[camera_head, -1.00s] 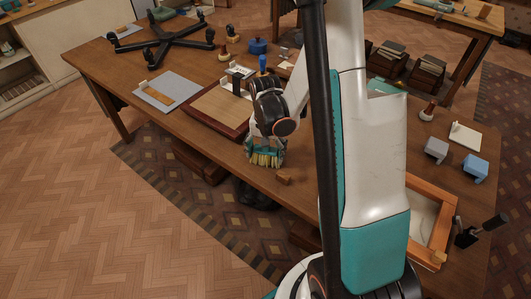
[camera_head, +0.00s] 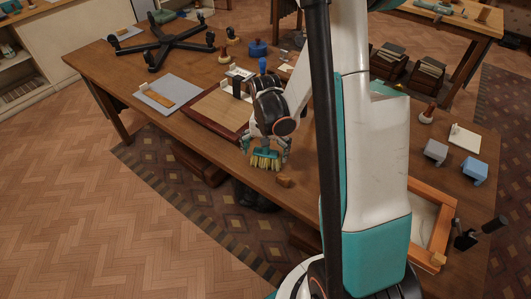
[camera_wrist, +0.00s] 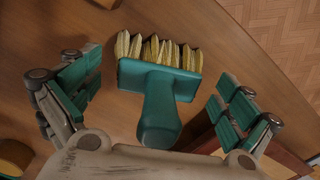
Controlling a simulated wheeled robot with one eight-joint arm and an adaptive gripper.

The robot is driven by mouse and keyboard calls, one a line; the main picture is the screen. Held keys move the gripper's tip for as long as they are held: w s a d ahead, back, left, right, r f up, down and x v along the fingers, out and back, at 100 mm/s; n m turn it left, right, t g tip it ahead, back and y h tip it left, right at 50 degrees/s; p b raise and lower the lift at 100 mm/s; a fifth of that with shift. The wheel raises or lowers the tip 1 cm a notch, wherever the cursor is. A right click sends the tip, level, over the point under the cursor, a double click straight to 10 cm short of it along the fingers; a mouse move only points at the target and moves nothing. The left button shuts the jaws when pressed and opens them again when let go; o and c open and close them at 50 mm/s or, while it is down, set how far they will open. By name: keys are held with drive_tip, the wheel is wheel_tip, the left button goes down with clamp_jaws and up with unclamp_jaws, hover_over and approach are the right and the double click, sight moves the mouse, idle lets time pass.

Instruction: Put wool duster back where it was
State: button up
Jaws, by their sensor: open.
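The wool duster appears as a teal brush-like head and handle with yellow tufts. In the head view the duster (camera_head: 266,161) is at the near edge of the long wooden table (camera_head: 110,75), below my gripper (camera_head: 266,146). In the wrist view the duster (camera_wrist: 160,90) lies between the two spread teal fingers of my gripper (camera_wrist: 158,85), its tufts pointing to the top of the picture. A gap shows on each side, so my gripper is open around it. The table top shows beneath it.
A wood-framed board (camera_head: 222,110) lies left of the duster. A black crossed stand (camera_head: 165,42) and a grey panel (camera_head: 168,91) lie farther left. An orange frame (camera_head: 440,232) is at the right.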

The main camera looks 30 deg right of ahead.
wheel_tip(320, 180, up, 11)
drive_tip(key=p, duration=0.3)
drive_tip(key=shift+s, duration=0.1)
